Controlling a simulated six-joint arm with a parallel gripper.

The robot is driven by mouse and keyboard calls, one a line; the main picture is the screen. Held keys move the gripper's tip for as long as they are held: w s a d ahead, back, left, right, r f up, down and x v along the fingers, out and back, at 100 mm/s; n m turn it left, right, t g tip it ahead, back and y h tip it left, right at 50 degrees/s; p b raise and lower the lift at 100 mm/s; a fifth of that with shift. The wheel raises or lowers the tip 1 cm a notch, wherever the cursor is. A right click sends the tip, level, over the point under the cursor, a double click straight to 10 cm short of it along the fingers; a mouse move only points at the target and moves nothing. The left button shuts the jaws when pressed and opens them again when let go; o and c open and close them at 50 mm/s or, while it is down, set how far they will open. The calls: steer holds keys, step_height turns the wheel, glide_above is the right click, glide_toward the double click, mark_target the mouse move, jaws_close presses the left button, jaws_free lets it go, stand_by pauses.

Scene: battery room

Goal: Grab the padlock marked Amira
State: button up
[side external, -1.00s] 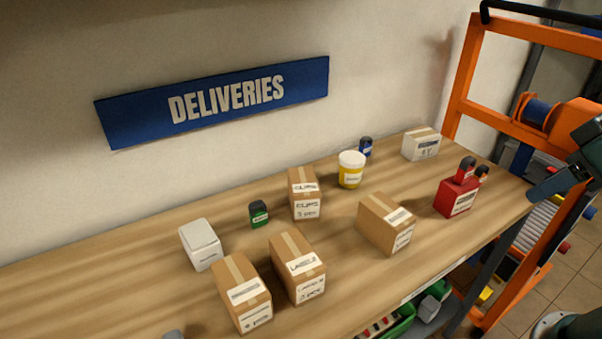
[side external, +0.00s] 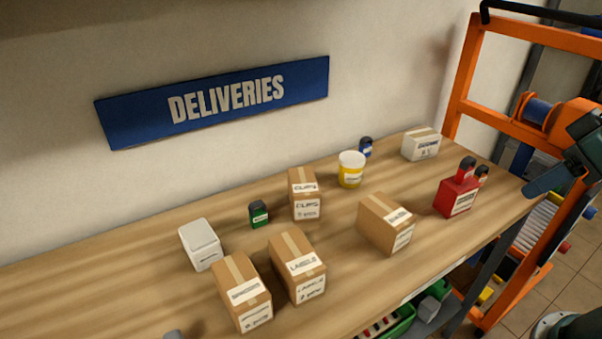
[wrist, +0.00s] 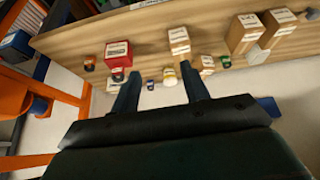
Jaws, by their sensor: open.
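No name Amira is readable in either view, so I cannot tell which thing is that padlock. Small dark-topped pieces that may be padlocks are a green one (side external: 258,214) left of the Clips box and a blue one (side external: 365,147) behind the yellow-and-white tub. My gripper (side external: 538,187) is at the right edge, beyond the shelf's end. In the wrist view my gripper (wrist: 160,70) is open with nothing between its fingers.
Several cardboard boxes (side external: 298,266) stand on the wooden shelf (side external: 120,285), with a white box (side external: 201,244) at left and a pale carton (side external: 421,144) at the back right. The yellow-and-white tub (side external: 351,169) stands mid-shelf. An orange frame (side external: 462,75) rises at the right. The shelf's left is mostly clear.

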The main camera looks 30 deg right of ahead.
steer(key=w+a+r+n+y, duration=0.1)
steer(key=w+a+r+n, duration=0.15)
steer(key=w, duration=0.35)
steer(key=w+a+r+n+y, duration=0.1)
steer(key=w+a+r, duration=0.15)
steer(key=w, duration=0.35)
steer(key=n+g+y, duration=0.3)
steer(key=n+g, duration=0.3)
steer(key=n, duration=0.9)
glide_above(261, 201)
steer(key=d, duration=0.4)
step_height(261, 201, down, 17)
steer(key=shift+d+f+m+h, duration=0.1)
steer(key=shift+m+h, duration=0.15)
steer(key=shift+h, duration=0.05)
steer(key=shift+f, duration=0.1)
steer(key=shift+x, duration=4.2)
steer(key=shift+w, duration=0.2)
steer(key=shift+x, duration=2.6)
